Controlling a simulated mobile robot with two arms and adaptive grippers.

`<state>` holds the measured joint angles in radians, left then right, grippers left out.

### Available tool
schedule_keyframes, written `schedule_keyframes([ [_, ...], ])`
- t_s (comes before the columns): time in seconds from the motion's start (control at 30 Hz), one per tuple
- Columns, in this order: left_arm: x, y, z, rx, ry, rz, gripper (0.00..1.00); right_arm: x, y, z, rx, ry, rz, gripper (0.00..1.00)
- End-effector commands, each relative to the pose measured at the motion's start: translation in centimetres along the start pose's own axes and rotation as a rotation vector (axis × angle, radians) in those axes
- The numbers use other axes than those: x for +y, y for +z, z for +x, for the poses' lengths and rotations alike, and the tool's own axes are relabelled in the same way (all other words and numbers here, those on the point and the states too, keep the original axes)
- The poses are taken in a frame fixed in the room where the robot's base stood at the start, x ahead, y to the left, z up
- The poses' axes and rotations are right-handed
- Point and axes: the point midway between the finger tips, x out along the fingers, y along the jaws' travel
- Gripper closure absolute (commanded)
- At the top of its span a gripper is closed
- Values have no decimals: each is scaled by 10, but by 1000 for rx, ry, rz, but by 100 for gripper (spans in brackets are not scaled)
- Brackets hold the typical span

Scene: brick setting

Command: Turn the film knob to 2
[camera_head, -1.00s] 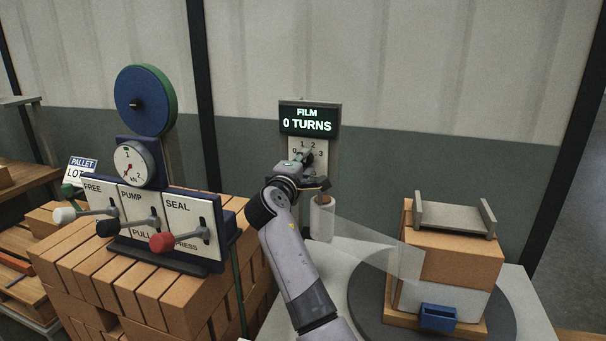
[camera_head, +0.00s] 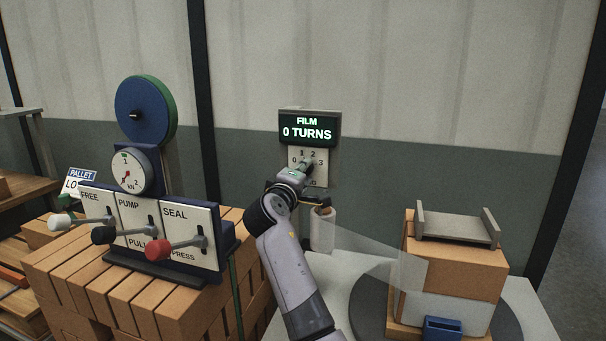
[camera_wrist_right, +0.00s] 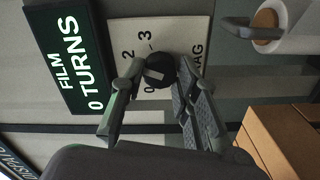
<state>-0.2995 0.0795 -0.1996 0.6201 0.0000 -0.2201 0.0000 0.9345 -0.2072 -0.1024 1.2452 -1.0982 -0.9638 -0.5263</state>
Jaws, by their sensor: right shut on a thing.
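The film panel shows in the head view as a white dial plate (camera_head: 322,157) with numbers, under a dark display (camera_head: 309,128) reading "FILM 0 TURNS". In the right wrist view, the round dark film knob (camera_wrist_right: 159,70) with a pale pointer bar sits on the white plate (camera_wrist_right: 188,32). My right gripper (camera_head: 305,166) reaches up to the dial; in the wrist view its two fingers (camera_wrist_right: 158,82) are on either side of the knob, shut on it. The pointer's exact number is hard to read. My left gripper is not in view.
A film roll (camera_head: 322,230) hangs just below the dial, with clear film stretching to the brick stack (camera_head: 454,270) on the turntable. At left, a lever panel (camera_head: 183,222) with several levers stands on bricks beside a gauge (camera_head: 128,170).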

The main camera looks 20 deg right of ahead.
Motion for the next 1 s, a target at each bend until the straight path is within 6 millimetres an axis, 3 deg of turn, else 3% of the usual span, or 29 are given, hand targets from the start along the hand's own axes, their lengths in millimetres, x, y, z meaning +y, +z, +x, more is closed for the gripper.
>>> schedule_keyframes([
  [0.33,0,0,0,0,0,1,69,-2,1,0,-2,-3,-2,51],
  [0.67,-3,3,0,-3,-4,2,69,-1,0,-4,0,-2,-2,51],
  [1.0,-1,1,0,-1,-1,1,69,-2,0,-56,0,-4,0,51],
])
